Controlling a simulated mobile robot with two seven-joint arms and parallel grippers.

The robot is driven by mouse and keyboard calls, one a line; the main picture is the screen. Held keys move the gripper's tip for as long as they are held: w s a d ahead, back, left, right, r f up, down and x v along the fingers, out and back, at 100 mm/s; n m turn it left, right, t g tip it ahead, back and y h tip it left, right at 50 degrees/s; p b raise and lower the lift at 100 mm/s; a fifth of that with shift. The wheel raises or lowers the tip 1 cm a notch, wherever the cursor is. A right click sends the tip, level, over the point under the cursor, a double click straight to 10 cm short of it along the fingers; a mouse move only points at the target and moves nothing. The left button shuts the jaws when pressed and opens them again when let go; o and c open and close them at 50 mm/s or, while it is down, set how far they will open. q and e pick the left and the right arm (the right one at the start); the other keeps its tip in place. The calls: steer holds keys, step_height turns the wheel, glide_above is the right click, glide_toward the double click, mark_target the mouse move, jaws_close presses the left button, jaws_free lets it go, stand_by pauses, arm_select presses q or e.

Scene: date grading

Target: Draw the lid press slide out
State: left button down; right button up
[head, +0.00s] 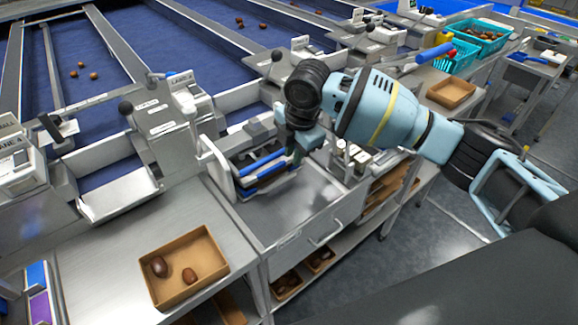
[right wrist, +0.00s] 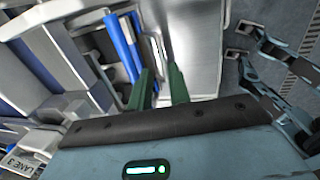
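A press-like unit with a white upright frame (head: 218,168) and blue bars (head: 262,162) stands on the steel bench; I take it for the lid press. A steel tray surface (head: 285,205) with a labelled front and a bar handle (head: 325,236) lies before it; I cannot tell which part is the slide. My right gripper (head: 296,150) points down at the right end of the blue bars. In the right wrist view its green fingers (right wrist: 162,88) are apart, beside the blue bar (right wrist: 122,50). Nothing shows clearly held between them. My left gripper is out of view.
A cardboard tray (head: 153,290) with two dates stands on the bench at front left. An empty brown tray (head: 452,92) and teal crates (head: 456,60) are at the back right. Blue sorting lanes (head: 150,45) run behind the bench. Open floor (head: 375,265) lies right of it.

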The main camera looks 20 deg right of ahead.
mark_target(289, 177)
steer(key=shift+w+a+f, duration=0.1)
steer(key=shift+w+f, duration=0.15)
steer(key=shift+f, duration=1.05)
steer(key=shift+w+a+f, duration=0.1)
steer(key=shift+w+f, duration=0.1)
steer(key=shift+f, duration=1.1)
steer(key=shift+w+a+f, duration=0.1)
steer(key=shift+w+f, duration=0.15)
steer(key=shift+f, duration=1.05)
jaws_close()
